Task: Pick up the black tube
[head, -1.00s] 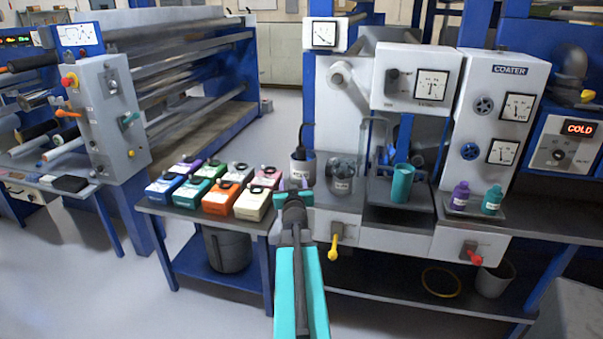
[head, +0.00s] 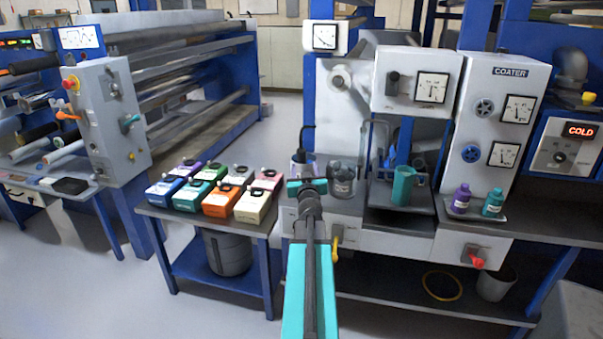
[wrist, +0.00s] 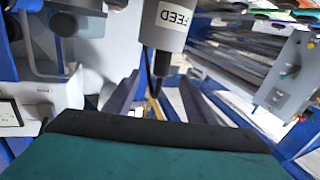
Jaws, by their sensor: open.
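The thin black tube (head: 301,138) rises from the grey feed cup on the bench, left of the glass jar. The wrist view, which is upside down, shows the tube (wrist: 161,63) coming out of the cup (wrist: 168,25) labelled FEED. My gripper (head: 307,186) has teal fingers and is open, in front of the cup in the head view, hiding most of it. In the wrist view a teal and black part of my gripper fills the bottom edge. The tube is apart from it in that picture, and nothing shows held. The tube's lower end is hidden inside the cup.
A glass jar (head: 342,180) stands right of the cup. A teal cup (head: 403,186) stands farther right, then a purple bottle (head: 460,199) and a teal bottle (head: 492,203). Several coloured boxes (head: 222,201) crowd the left table. The white coater housing (head: 336,120) rises behind.

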